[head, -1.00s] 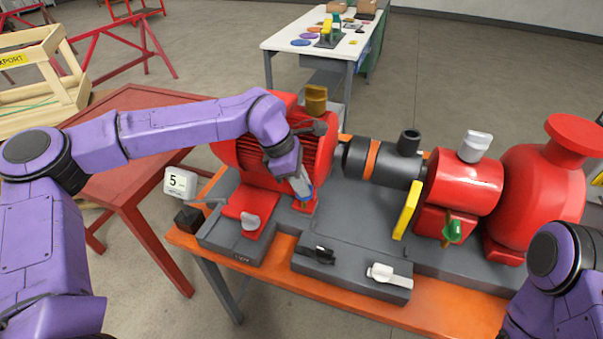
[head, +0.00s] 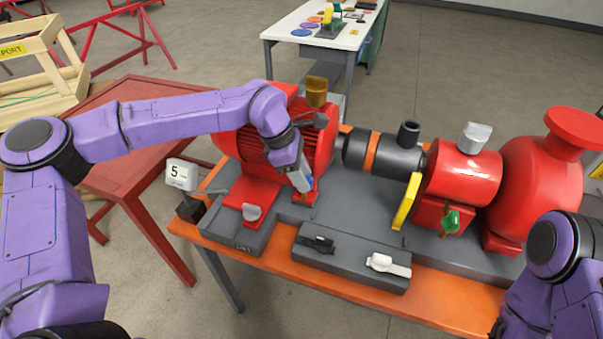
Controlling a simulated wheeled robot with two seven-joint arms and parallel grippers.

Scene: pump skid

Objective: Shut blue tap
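The blue tap (head: 309,183) shows only as a small blue patch low on the front of the red finned motor (head: 322,150). My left gripper (head: 303,185) is right at it, pointing down, and hides most of it. I cannot tell which way the tap's handle lies. The gripper's fingers are too small and covered to tell whether they are open or shut, or whether they touch the tap. My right arm shows at the lower right edge, but its gripper is out of view.
A green tap (head: 452,221) and a yellow lever (head: 406,201) are on the pump side. A white lever (head: 388,265) and a black lever (head: 318,243) sit on the front grey block. A grey knob (head: 252,212) and a sign marked 5 (head: 182,174) stand at left.

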